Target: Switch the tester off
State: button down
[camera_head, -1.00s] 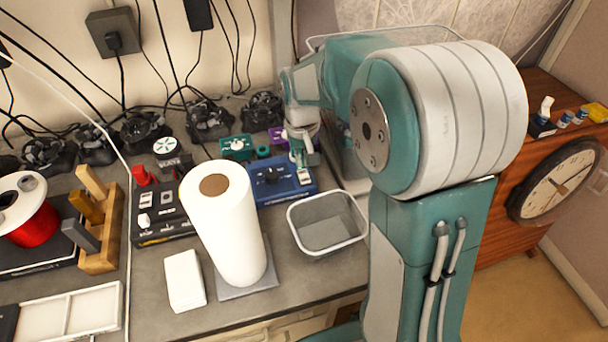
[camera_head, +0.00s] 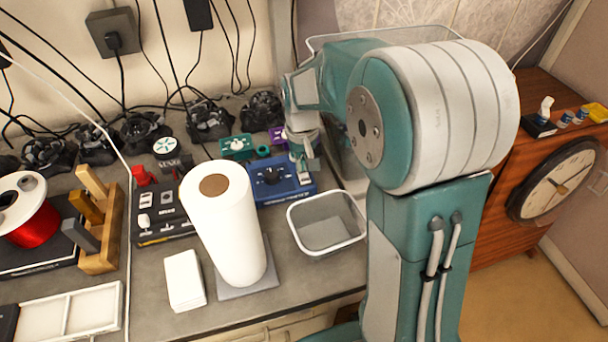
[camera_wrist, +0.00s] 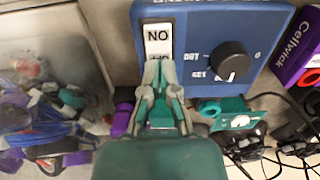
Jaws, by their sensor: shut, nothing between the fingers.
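A blue box (camera_head: 285,185) with a dark round knob (camera_head: 269,175) stands on the bench behind the paper roll; I take it to be the tester. In the wrist view the blue box (camera_wrist: 205,20) appears upside down, with its black knob (camera_wrist: 231,62) and a white rocker switch (camera_wrist: 158,36) marked ON. My gripper (camera_wrist: 160,70) is shut and empty, its fingertips at the lower end of the switch. I cannot tell whether they touch it. The fingers hide that end of the switch. In the head view my gripper (camera_head: 304,163) is over the box's right side.
A white paper roll (camera_head: 225,230) stands in front of the box, and a grey bin (camera_head: 327,222) to its front right. A dark switch panel (camera_head: 160,212) is on its left. A clear bin of clutter (camera_wrist: 60,30) is alongside.

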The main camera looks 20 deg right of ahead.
jog(key=shift+f, duration=0.55)
jog(key=shift+r, duration=3.55)
jog(key=shift+s, duration=0.1)
jog(key=s+r+t, duration=0.2)
jog(key=s+r, duration=0.1)
jog(key=s, duration=0.7)
jog(key=s+r+t, duration=0.3)
jog(key=s, duration=0.8)
jog(key=shift+s+r+t, duration=0.2)
jog(key=shift+r+t, duration=0.1)
jog(key=shift+r, duration=0.1)
